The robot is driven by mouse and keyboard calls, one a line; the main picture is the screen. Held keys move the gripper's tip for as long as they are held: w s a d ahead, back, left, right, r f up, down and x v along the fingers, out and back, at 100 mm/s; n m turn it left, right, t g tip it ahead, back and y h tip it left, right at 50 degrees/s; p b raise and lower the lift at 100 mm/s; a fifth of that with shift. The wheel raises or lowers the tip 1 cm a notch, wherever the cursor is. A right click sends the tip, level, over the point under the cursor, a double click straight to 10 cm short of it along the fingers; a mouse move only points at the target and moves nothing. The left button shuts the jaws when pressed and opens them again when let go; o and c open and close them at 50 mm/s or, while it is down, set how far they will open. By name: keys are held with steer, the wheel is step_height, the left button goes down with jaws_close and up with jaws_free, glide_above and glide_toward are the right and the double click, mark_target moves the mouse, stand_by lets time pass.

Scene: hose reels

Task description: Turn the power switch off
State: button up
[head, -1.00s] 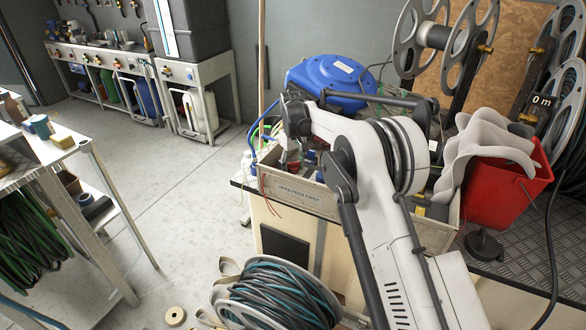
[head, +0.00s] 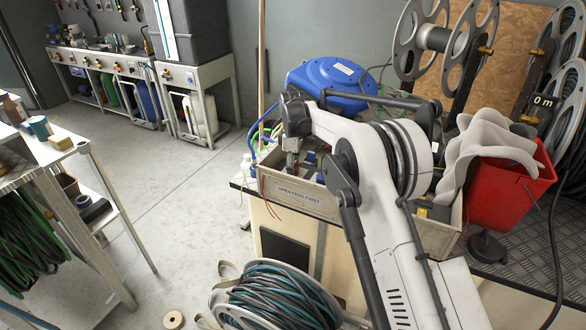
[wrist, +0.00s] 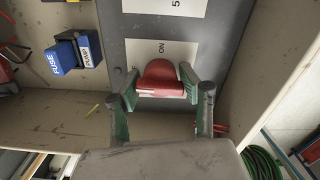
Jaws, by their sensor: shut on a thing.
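The power switch is a red knob (wrist: 160,78) on a grey panel (wrist: 222,25). A pale label plate (wrist: 185,50) with "ON" printed on it lies around the knob's upper side. My gripper (wrist: 157,97) is shut on the knob, one green-padded finger at its left end and the other at its right. Other marks on the plate are partly hidden by the knob and fingers. In the head view my gripper (head: 291,158) reaches down into the open box (head: 300,195) marked "OPEN FEED FIRST"; the knob is hardly visible there.
A blue block (wrist: 68,54) labelled "FUSE" and "PUMP" sits left of the panel. Box walls stand close on both sides. A blue hose reel (head: 332,84) is behind the box, and a red bucket (head: 497,195) is at right.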

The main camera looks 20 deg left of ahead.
steer(key=shift+n, duration=0.3)
steer(key=o, duration=1)
steer(key=shift+c, duration=0.2)
step_height(320, 180, up, 12)
